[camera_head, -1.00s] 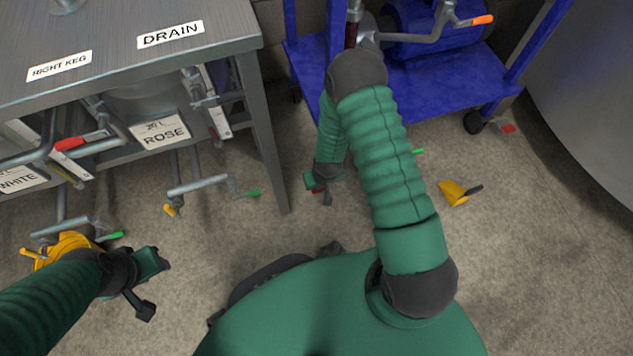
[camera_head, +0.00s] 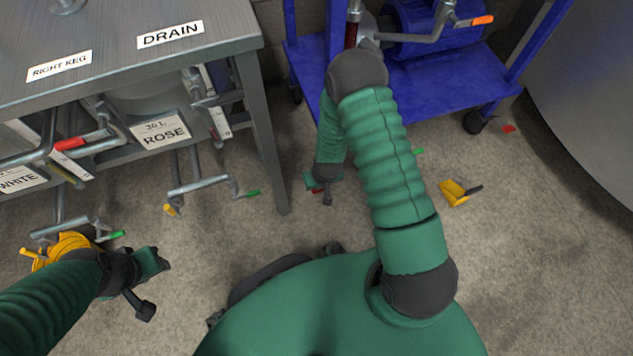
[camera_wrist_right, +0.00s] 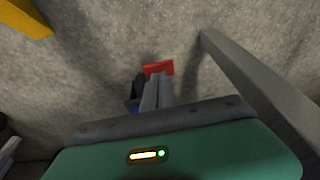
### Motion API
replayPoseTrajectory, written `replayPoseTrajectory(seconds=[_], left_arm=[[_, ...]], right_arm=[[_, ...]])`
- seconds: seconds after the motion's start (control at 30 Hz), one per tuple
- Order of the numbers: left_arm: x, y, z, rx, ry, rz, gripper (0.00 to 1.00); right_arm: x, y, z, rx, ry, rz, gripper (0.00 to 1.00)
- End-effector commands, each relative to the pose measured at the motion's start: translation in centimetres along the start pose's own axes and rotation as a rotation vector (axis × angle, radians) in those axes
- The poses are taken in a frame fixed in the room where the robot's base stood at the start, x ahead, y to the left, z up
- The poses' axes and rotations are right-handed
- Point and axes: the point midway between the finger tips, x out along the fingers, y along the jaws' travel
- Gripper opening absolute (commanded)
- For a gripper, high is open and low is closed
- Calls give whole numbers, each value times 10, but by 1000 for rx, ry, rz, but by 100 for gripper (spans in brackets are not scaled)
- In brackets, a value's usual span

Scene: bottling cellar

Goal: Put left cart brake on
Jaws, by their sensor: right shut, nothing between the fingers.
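The blue cart (camera_head: 440,85) stands at the top of the head view. A red tab (camera_wrist_right: 158,68) shows in the right wrist view at the tips of my right gripper (camera_wrist_right: 155,85), and a little red (camera_head: 314,189) shows beside that gripper in the head view. The right gripper is shut and empty, low near the floor by the cart's left end. I cannot tell whether it touches the tab. My arm hides part of the cart's left side. Another red tab (camera_head: 508,128) is by the cart's right caster (camera_head: 476,121). My left gripper (camera_head: 145,308) is at lower left, its fingers unclear.
A grey table (camera_head: 130,45) with kegs and pipes stands at left; its leg (camera_head: 263,135) is near my right gripper. A yellow piece (camera_head: 452,193) with a dark end lies on the floor. A large grey tank (camera_head: 590,90) stands at right. Floor at lower right is clear.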

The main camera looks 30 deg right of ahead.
Motion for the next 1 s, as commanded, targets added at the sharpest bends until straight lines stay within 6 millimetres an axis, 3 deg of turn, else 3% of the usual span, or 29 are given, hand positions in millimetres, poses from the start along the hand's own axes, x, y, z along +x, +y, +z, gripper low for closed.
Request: replayPoseTrajectory(seconds=[1.0], left_arm=[[11,0,3,0,0,0,36]], right_arm=[[17,0,4,0,0,0,0]])
